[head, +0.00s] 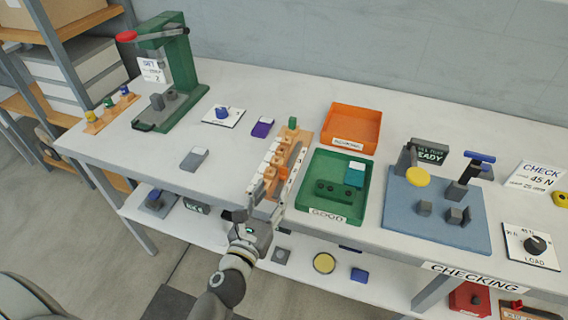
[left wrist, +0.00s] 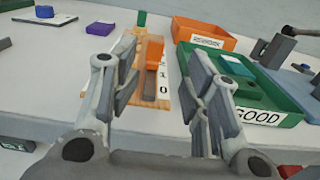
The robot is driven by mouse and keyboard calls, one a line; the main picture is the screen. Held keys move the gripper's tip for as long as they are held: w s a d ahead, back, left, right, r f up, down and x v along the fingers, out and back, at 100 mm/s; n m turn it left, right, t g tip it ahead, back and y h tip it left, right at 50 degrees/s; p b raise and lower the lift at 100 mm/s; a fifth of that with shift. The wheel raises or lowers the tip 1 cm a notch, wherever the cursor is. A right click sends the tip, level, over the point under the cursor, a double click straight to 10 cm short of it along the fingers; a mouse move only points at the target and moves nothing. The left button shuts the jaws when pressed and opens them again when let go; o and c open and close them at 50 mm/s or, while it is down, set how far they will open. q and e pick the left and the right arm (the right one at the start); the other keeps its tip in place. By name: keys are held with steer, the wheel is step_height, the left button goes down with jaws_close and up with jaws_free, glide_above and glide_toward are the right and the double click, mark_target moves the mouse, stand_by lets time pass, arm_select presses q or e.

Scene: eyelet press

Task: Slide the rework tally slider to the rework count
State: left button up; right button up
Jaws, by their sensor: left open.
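The rework tally is a long wooden board (head: 303,137) on the bench, left of the green GOOD tray. In the left wrist view the board (left wrist: 146,84) carries an upright orange slider (left wrist: 154,52) and a white number strip (left wrist: 163,82), with 0 and 1 readable near its front end. A green block (left wrist: 142,18) stands at the far end. My left gripper (head: 267,189) is over the near end of the board. In the left wrist view its fingers (left wrist: 162,75) are spread, with the slider seen in the gap between them; I see no contact. My right gripper is not in view.
The green GOOD tray (head: 309,205) stands close on the right, with an orange tray (head: 378,118) behind it. A purple block (head: 262,128) and a grey block (head: 194,160) lie to the left. A green press (head: 180,60) stands far left, and a blue checking fixture (head: 393,213) right.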

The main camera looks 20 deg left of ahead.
mark_target(283, 168)
arm_select(q)
steer(key=shift+w+a, duration=0.1)
steer(key=shift+w, duration=0.4)
steer(key=w+p, duration=0.1)
steer(key=w, duration=0.8)
steer(key=shift+w+f+p, duration=0.15)
steer(key=shift+w+p, duration=0.05)
steer(key=shift+p, duration=0.1)
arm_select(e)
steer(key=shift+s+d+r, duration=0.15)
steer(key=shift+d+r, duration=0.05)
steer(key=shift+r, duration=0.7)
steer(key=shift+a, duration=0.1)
arm_select(q)
jaws_close()
